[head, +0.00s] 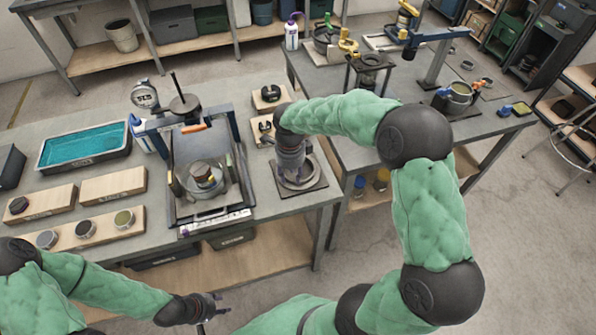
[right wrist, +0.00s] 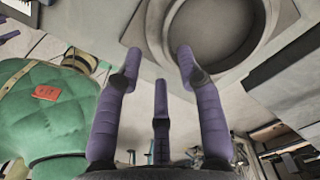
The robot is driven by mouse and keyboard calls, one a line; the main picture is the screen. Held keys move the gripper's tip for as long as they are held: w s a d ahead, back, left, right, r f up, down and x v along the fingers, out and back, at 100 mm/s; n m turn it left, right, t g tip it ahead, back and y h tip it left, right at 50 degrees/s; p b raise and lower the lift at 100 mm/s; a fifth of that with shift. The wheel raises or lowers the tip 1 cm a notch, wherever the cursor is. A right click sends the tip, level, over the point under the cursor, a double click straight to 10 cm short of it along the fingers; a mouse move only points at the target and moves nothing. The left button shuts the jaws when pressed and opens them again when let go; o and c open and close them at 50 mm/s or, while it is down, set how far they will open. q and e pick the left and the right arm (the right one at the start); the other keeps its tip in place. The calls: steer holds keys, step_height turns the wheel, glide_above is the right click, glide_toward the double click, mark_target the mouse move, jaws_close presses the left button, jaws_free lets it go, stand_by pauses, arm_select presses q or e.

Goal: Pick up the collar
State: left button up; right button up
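A grey ring-shaped piece (head: 303,181) sits on a dark square plate (head: 318,193) at the right end of the near bench. Two dark notched round pieces lie on small wooden blocks behind it, one farther back (head: 270,93) and one nearer (head: 265,127). I cannot tell for sure which piece is the collar. My right gripper (head: 292,174) points down over the grey ring and partly hides it. In the right wrist view its purple fingers (right wrist: 160,65) are spread with nothing between them, near a round grey opening (right wrist: 215,30). My left gripper (head: 215,316) is low, in front of the bench, empty, its fingers apart.
A press-like fixture in a tray (head: 243,196) stands left of the ring. Wooden blocks with round pieces (head: 90,228) and a teal-filled tray (head: 85,148) lie farther left. A second bench (head: 440,135) with tools stands at the right. Floor is clear at lower right.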

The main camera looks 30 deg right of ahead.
mark_target(292, 185)
steer(key=f, duration=0.3)
steer(key=shift+d+f+b, duration=0.2)
steer(key=shift+f+b, duration=0.05)
steer(key=shift+b, duration=0.1)
jaws_close()
steer(key=shift+r, duration=0.1)
